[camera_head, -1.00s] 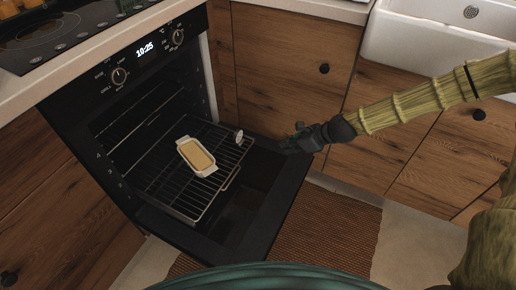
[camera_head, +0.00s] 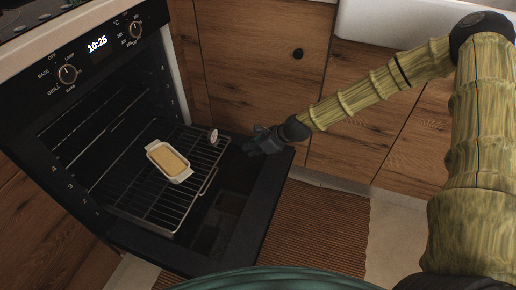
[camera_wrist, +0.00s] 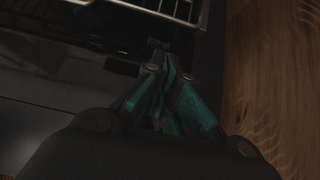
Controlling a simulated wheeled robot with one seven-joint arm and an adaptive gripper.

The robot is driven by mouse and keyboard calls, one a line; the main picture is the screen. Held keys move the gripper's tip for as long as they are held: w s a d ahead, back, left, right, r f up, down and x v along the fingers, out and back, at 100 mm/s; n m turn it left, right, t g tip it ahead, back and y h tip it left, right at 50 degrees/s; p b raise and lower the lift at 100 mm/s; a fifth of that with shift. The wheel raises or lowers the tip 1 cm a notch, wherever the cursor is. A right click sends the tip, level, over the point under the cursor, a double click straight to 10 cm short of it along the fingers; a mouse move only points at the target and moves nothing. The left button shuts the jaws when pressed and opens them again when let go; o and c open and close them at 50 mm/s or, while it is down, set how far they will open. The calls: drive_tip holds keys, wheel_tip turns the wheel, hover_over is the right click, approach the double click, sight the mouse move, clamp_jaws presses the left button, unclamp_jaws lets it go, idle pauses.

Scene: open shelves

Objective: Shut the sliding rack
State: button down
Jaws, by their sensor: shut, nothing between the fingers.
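The sliding rack (camera_head: 150,205) is a wire oven rack pulled partly out of the oven, over the lowered oven door. A white rectangular dish (camera_head: 168,161) with yellowish contents lies on it, and a small round white-faced dial (camera_head: 213,135) is at its far right corner. My gripper (camera_head: 250,147) is shut and empty, above the oven door's right side, to the right of the rack and apart from it. In the wrist view my gripper (camera_wrist: 160,70) points toward the rack's wire edge (camera_wrist: 175,12) at the top.
The oven door (camera_head: 250,215) is open and lies flat below the rack. Wooden cabinets (camera_head: 265,70) with dark knobs stand behind and to the right. A brown woven mat (camera_head: 320,225) lies on the floor in front. Another wire rack (camera_head: 95,135) sits inside the oven.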

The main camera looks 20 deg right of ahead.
drive_tip(key=w+a+f, duration=0.1)
drive_tip(key=w+a+f+b, duration=0.1)
drive_tip(key=a, duration=0.1)
drive_tip(key=shift+w+a, duration=0.2)
drive_tip(key=shift+w+a+r+b, duration=0.1)
drive_tip(key=shift+w+a+b, duration=0.45)
drive_tip(key=shift+a, duration=0.15)
